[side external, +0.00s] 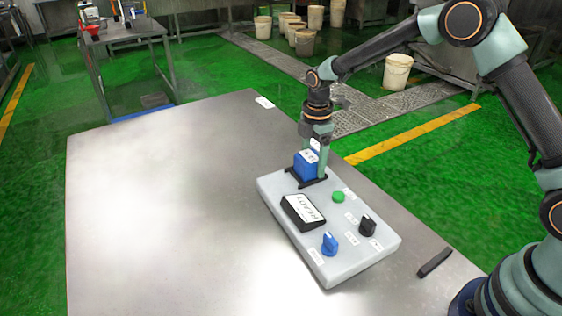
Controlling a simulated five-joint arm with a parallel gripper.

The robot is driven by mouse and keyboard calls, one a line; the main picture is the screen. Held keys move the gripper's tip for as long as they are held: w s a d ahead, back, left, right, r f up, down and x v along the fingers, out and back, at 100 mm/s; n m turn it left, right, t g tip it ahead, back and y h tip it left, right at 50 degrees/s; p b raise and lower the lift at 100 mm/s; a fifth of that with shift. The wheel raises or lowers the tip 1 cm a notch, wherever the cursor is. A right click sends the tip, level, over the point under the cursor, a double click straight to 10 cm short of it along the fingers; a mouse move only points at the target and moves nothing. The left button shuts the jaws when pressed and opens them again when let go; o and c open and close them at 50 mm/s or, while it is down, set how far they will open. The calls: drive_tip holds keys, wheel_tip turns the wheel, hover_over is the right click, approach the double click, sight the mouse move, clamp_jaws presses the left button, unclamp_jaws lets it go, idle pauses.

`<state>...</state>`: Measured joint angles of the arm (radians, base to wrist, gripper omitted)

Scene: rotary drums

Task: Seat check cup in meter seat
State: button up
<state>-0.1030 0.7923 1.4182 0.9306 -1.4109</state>
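The check cup appears to be the blue block (304,168) with a pale label on its top. It stands upright at the black meter seat (291,172) on the far end of the grey panel (275,190). Whether its base is fully down in the seat cannot be told from this angle. My gripper (312,158) points straight down over it, with its greenish fingers against the cup's sides, shut on it. The fingers hide part of the cup and of the seat.
A dark bar (434,262) lies on the metal table (150,200) at right. The table's left side is clear.

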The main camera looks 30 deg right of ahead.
drive_tip(key=o, duration=0.3)
wheel_tip(320, 180, up, 12)
drive_tip(key=s+d+r+m+t, duration=0.3)
drive_tip(key=s+r+m, duration=0.5)
drive_tip(key=s+r, duration=0.15)
drive_tip(key=s+m+t, duration=0.1)
drive_tip(key=s+m, duration=0.2)
drive_tip(key=s+d+f+m, duration=0.1)
drive_tip(key=s+m, duration=0.2)
drive_tip(key=s, duration=0.1)
drive_tip(key=s+d+f+m+t, duration=0.1)
drive_tip(key=s+m, duration=0.2)
drive_tip(key=s, duration=0.1)
drive_tip(key=shift+s+t, duration=0.2)
drive_tip(key=shift+t, duration=0.1)
